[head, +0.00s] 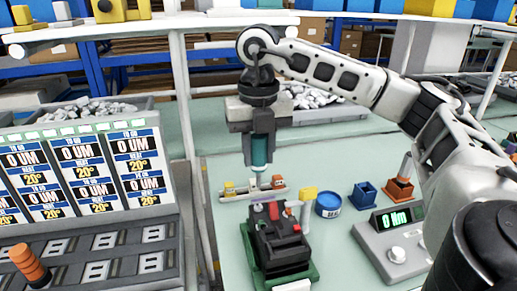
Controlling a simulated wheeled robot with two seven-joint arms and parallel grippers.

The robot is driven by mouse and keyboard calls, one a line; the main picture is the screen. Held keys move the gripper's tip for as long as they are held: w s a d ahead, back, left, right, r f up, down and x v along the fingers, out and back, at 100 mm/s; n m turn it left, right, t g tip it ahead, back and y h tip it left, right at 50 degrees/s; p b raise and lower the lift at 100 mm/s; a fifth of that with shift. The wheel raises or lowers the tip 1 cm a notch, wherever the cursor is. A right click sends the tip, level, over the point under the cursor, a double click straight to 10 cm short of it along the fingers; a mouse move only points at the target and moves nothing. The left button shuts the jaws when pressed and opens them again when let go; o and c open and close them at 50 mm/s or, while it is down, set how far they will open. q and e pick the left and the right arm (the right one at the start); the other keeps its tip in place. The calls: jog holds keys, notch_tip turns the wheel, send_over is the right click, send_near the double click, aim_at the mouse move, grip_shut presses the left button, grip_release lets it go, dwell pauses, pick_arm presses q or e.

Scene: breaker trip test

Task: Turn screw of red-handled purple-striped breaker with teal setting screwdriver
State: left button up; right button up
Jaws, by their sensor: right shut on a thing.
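My right gripper (258,148) hangs fingers-down over the table and is shut on the teal screwdriver (259,156). The screwdriver is upright, and its lower end is above the small rail behind the breaker. A dark breaker (278,243) with a red handle (273,210) sits in a green-based fixture, in front of and below the screwdriver. A small pinkish-purple mark shows near its top left. Its screw is too small to make out. My left gripper is not in view.
A rail (252,194) with small coloured parts lies behind the breaker. A display panel (88,170) stands left.

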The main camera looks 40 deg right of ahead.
aim_at(258, 185)
notch_tip(258, 185, down, 3)
jog(key=shift+r+b, duration=0.2)
jog(key=shift+b, duration=0.6)
jog(key=shift+f+b, duration=0.65)
jog(key=shift+f, duration=0.2)
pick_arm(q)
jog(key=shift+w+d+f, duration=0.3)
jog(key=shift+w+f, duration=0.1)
pick_arm(e)
jog(key=shift+f, duration=0.1)
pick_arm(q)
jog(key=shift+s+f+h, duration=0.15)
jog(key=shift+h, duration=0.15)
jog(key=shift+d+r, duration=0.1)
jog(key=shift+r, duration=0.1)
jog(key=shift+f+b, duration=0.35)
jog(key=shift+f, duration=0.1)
pick_arm(e)
jog(key=shift+f, duration=0.55)
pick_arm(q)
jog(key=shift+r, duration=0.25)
pick_arm(e)
jog(key=shift+m, duration=1)
pick_arm(q)
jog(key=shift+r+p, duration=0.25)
jog(key=shift+p, duration=0.15)
pick_arm(e)
jog(key=shift+m, duration=1)
